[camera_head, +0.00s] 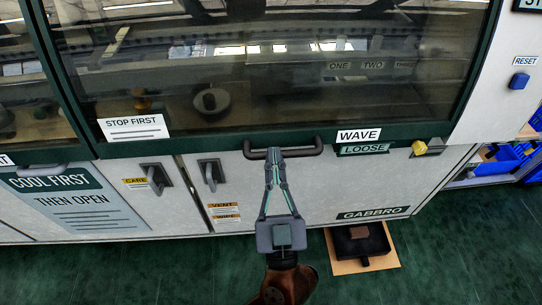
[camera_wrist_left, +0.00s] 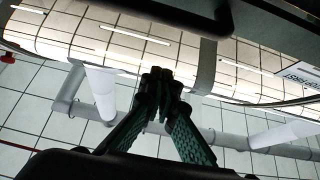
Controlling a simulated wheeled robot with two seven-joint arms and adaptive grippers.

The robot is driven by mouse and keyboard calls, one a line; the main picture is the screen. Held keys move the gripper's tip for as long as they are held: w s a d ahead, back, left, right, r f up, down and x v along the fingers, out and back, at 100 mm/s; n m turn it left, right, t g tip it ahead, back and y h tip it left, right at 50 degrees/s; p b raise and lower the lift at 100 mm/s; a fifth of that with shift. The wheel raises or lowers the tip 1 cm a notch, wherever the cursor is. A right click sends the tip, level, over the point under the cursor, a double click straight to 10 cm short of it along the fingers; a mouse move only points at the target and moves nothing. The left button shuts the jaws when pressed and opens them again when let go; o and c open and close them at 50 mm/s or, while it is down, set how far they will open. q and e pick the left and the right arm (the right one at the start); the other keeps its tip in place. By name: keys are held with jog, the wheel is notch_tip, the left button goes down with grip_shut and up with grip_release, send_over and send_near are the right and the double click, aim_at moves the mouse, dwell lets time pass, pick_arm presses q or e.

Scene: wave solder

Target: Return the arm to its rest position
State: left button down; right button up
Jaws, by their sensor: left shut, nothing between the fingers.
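My left gripper (camera_head: 273,155) reaches up from the bottom of the head view. Its fingers are together with nothing between them. Its tips overlap the dark bar handle (camera_head: 300,152) on the lower edge of the machine's glass window in the picture; I cannot tell whether they touch it. In the left wrist view the gripper's fingertips (camera_wrist_left: 162,78) meet, with the ceiling and pipes behind them. My right gripper is not in view.
The machine's window (camera_head: 270,85) is down above white lower panels with latches (camera_head: 211,174). A yellow knob (camera_head: 420,148) and a blue reset button (camera_head: 519,81) are at the right. A board with a dark tray (camera_head: 362,243) lies on the green floor. Blue bins (camera_head: 505,160) stand far right.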

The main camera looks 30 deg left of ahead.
pick_arm(q)
jog(key=v, duration=0.8)
jog(key=shift+f, duration=0.3)
jog(key=shift+w, duration=0.1)
